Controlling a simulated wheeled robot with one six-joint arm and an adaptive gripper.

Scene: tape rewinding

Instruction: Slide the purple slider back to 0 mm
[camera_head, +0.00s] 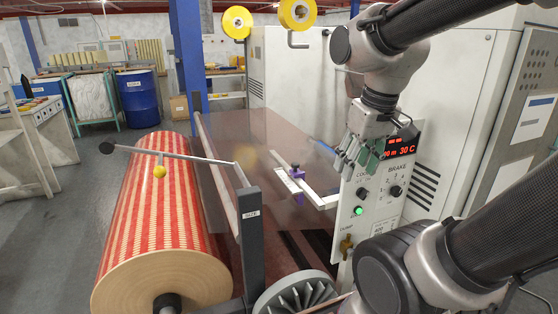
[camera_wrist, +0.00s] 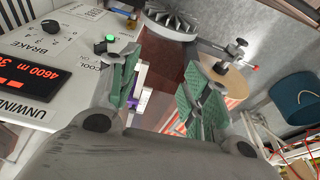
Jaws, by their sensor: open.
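The purple slider (camera_head: 296,171) sits on a white scale bar (camera_head: 314,195) that reaches out from the machine's control panel over the web. Its exact reading is too small to tell. My gripper (camera_head: 357,156) is in front of the control panel, right of the slider and apart from it. In the wrist view, my gripper (camera_wrist: 163,82) has its green-padded fingers spread with nothing held between them. Part of the purple slider (camera_wrist: 133,103) shows there beside the left finger, which hides some of it.
The control panel (camera_head: 376,206) with knobs, a green button and a red display (camera_head: 401,146) is close to my gripper. A large red-and-cream roll (camera_head: 163,211) and a dark post (camera_head: 252,235) stand left. A finned wheel (camera_head: 296,297) is at the front.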

